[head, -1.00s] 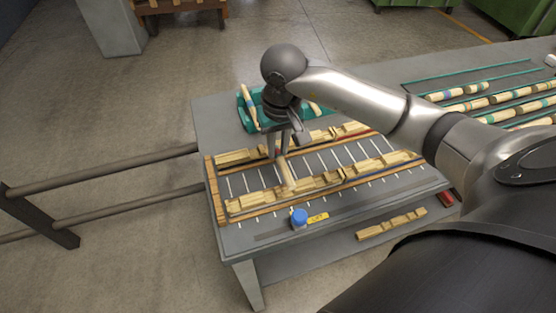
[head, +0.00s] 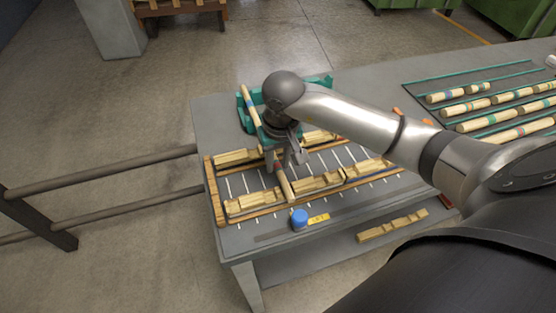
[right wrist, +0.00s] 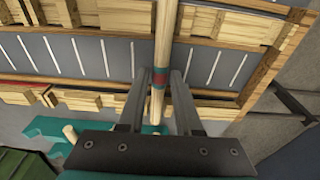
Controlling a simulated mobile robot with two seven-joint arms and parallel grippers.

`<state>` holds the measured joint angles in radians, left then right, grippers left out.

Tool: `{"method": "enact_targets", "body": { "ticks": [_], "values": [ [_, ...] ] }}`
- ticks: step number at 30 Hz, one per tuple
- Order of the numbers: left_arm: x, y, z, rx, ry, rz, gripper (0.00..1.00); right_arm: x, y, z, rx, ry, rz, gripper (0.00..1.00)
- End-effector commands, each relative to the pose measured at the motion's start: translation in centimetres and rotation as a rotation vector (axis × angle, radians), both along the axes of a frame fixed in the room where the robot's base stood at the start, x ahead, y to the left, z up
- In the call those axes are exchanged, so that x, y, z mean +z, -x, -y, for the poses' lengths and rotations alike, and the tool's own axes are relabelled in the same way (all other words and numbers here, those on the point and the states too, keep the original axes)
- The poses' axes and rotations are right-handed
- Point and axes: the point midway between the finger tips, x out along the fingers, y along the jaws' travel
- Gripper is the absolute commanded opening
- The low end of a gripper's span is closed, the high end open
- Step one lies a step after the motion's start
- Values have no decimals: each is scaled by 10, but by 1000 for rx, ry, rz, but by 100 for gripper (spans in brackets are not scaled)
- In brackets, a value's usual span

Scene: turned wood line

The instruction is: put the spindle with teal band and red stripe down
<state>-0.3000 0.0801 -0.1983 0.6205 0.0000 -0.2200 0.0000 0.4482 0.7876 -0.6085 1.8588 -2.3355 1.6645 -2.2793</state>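The spindle with teal band and red stripe (head: 285,185) is pale wood and lies across the notched wooden rack (head: 215,190), over its front rail. In the right wrist view its red stripe and teal bands (right wrist: 159,78) show between my fingers. My right gripper (head: 286,158) is just above the spindle. Its fingers (right wrist: 160,90) stand apart on both sides of it, with narrow gaps. The spindle's far end is partly hidden by the gripper in the head view. My left gripper is not in view.
A teal holder (head: 243,115) behind the rack carries another spindle with a blue band (head: 249,101).

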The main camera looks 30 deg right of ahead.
Motion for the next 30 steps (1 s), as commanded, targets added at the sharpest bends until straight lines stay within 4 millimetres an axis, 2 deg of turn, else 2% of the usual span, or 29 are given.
{"method": "enact_targets", "body": {
  "ticks": [1, 4, 11, 16, 30],
  "values": [
    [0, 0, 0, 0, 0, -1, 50, 0, 0, 0, 0, 0, 0, 40],
    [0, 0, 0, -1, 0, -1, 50, 0, 0, 0, 0, 0, 0, 51],
    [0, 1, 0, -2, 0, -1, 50, 0, 0, 0, 0, 0, -1, 51],
    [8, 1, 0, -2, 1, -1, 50, 7, 0, -1, -1, -2, -2, 51],
    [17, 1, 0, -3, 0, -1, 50, 103, 11, -3, 1, 1, 4, 51]
  ]
}}
